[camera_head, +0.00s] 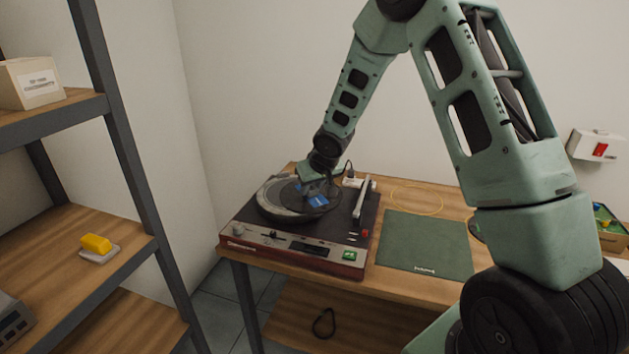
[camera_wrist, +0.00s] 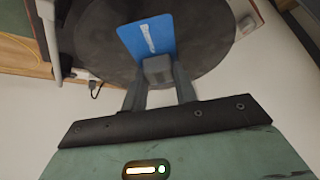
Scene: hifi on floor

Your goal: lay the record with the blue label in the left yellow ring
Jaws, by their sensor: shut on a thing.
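The black record (camera_head: 322,207) with the blue label (camera_head: 318,201) is at the right part of the turntable platter (camera_head: 278,213) in the head view. My gripper (camera_head: 317,190) is shut on it from above. The wrist view shows the record (camera_wrist: 205,50) and its blue label (camera_wrist: 148,38) beyond the fingers (camera_wrist: 158,72), which pinch a small grey block at the label. I cannot tell whether the record touches the platter. One thin yellow ring (camera_head: 393,192) lies on the table, right of the record player. Part of the table further right is hidden by my arm.
The tonearm (camera_head: 361,199) stands right of the platter on the record player (camera_head: 290,253). A green mat (camera_head: 425,244) lies in front of the ring. A shelf (camera_head: 65,255) stands at left.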

